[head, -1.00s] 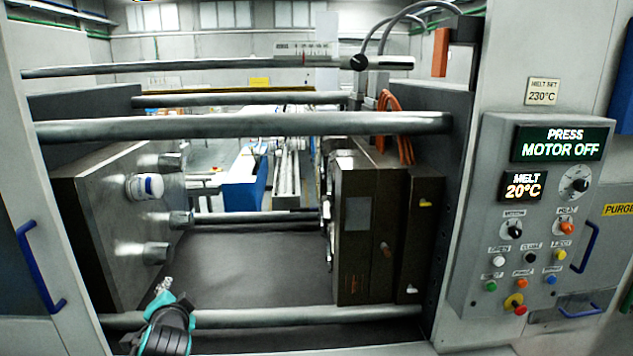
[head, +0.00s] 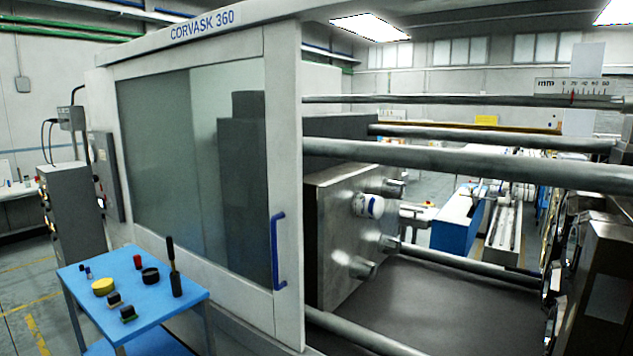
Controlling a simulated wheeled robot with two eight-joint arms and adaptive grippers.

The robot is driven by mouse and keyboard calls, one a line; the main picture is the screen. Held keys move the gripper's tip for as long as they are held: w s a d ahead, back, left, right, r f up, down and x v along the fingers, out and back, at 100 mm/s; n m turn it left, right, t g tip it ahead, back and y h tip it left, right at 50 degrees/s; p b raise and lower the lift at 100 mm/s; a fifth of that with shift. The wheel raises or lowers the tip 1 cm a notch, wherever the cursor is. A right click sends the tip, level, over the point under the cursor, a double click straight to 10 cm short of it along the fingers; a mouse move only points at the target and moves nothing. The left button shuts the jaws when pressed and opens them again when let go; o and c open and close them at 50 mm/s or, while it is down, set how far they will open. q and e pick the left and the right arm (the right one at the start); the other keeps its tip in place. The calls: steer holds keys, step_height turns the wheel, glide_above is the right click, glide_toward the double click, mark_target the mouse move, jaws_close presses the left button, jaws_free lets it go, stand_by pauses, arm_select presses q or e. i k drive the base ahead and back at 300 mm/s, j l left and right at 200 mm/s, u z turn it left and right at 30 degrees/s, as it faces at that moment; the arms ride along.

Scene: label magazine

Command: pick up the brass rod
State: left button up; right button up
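No item in the head view is clearly a brass rod. The closest in shape is a slim upright tool (head: 173,266) near the right edge of the blue cart top (head: 190,298). It has a dark upper part, a thin brownish middle and a wider black lower part. It is too small to tell whether any of it is brass. Neither of my grippers is in view.
On the cart stand a yellow tin (head: 103,287), a black round pot (head: 150,274), a red pot (head: 138,262) and small dark blocks (head: 128,314). The machine's closed windowed door (head: 160,170) has a blue handle (head: 278,252). Horizontal bars (head: 470,165) cross the open press at right.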

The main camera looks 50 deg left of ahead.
mark_target(169, 240)
steer(key=u, duration=2.6)
steer(key=i+j, duration=0.25)
steer(key=j, duration=0.2)
steer(key=i+l+u, duration=0.1)
steer(key=i, duration=0.4)
steer(key=l, duration=0.1)
